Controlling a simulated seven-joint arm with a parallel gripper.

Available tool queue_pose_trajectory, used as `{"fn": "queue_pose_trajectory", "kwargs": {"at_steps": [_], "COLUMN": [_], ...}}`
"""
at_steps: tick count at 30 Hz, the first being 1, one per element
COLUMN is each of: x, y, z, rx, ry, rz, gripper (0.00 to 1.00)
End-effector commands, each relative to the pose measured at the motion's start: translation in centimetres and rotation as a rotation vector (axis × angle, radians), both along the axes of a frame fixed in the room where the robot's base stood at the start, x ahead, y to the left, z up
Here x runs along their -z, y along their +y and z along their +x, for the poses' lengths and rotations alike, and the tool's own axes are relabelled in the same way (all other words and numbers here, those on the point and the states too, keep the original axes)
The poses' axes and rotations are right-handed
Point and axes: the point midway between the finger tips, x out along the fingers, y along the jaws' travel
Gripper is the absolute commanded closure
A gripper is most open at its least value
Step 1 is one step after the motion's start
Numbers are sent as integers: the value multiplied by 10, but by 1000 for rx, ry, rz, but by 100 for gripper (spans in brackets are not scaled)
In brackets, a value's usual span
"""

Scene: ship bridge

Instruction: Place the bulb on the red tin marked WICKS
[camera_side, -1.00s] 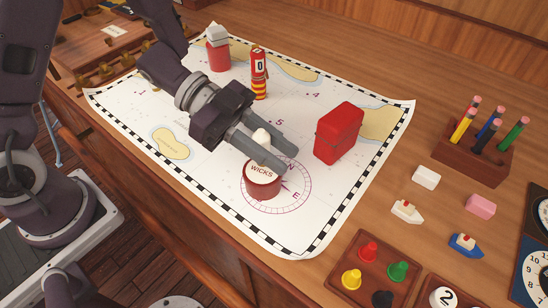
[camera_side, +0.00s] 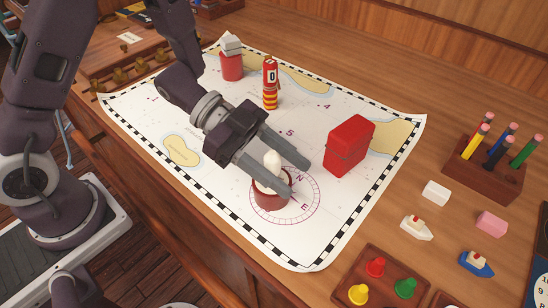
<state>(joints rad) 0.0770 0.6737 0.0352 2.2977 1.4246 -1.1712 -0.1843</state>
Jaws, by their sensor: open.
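The red WICKS tin (camera_side: 268,201) stands on the chart, over the left part of the compass rose. Its label, readable a second ago, is now hidden behind the bulb and a finger. The white bulb (camera_side: 272,160) is roughly upright between my fingers, over the tin's top. Its lower end appears to meet the tin, but the near finger hides the contact. My gripper (camera_side: 297,180) is open, with one finger on each side of the bulb, low over the tin.
A red box (camera_side: 349,146) stands close right of my fingers. Behind are a striped red-yellow cylinder (camera_side: 271,84) and a red tin (camera_side: 232,67) with a grey-white top. A pencil block (camera_side: 483,169) and small boats are at right. The chart's front is clear.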

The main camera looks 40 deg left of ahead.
Motion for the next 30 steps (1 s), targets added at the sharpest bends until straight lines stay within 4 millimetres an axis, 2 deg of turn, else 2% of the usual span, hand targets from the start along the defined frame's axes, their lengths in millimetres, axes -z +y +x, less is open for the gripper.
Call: {"fn": "queue_pose_trajectory", "kwargs": {"at_steps": [13,18,22,23,26,27,28,30], "x": [-37,-44,-45,-45,-53,-65,-79,-117], "y": [90,107,110,110,121,136,151,197], "z": [-14,-18,-17,-13,32,58,75,90], "rx": [-6,-4,-6,-24,-219,-367,-496,-824], "ry": [-1,1,-3,-18,-157,-232,-281,-316], "rz": [1,1,7,22,177,272,344,484], "gripper": [53,53,53,53,53,53,53,53]}}
